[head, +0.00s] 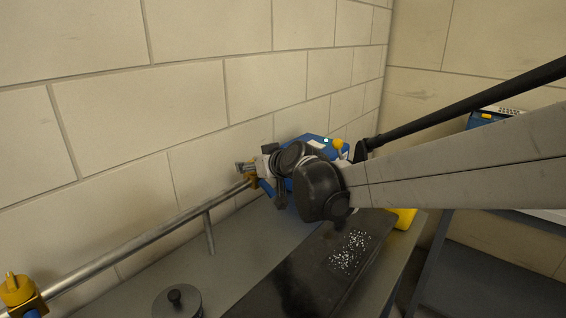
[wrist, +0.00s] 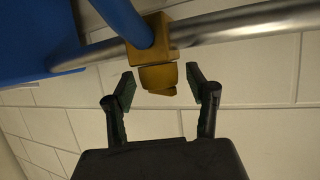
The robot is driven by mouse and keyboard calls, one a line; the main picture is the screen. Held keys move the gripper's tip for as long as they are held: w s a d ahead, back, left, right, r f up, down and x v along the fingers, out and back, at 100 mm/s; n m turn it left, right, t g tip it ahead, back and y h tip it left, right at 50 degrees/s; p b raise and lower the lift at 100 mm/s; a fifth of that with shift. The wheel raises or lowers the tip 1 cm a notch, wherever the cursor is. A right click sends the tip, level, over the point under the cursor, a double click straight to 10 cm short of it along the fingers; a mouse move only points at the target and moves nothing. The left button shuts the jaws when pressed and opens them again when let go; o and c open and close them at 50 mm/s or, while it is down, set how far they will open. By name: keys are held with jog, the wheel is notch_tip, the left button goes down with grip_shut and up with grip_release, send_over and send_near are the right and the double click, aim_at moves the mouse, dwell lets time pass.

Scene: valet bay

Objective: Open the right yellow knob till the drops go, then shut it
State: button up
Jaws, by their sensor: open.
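The right yellow knob (wrist: 158,79) sits on a yellow valve body on the grey pipe in the wrist view. My gripper (wrist: 161,84) is open, with one dark finger on each side of the knob and a visible gap to both fingers. In the head view the yellow valve (head: 252,181) shows only in part at the pipe's right end, beside my gripper and wrist. A dark panel (head: 290,277) bears a patch of white specks (head: 350,251), perhaps the drops. The specks are too small to tell more.
Another yellow knob (head: 17,290) is on the pipe (head: 150,235) at the far left. A round dark lidded pot (head: 178,301) stands on the grey bench (head: 225,262). A blue object (head: 311,142) and a yellow item (head: 404,218) are partly behind my arm. A block wall lies behind.

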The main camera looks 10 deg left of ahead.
jog(key=v, duration=1.2)
jog(key=shift+f, duration=0.15)
jog(key=shift+d, duration=0.15)
jog(key=s+d+f+m+h, duration=0.3)
jog(key=s+d, duration=0.5)
jog(key=d, duration=0.3)
jog(key=s+d+f+m+g+h, duration=0.1)
jog(key=s+d+f+m+h, duration=0.2)
jog(key=s+d+f, duration=0.2)
jog(key=s+d+f+m+g+h, duration=0.1)
jog(key=s+d+f+m+h, duration=0.2)
jog(key=s+d, duration=0.8)
jog(key=d+f, duration=0.1)
jog(key=d, duration=0.6)
jog(key=shift+s+d, duration=0.15)
jog(key=shift+d, duration=0.05)
jog(key=shift+r, duration=0.1)
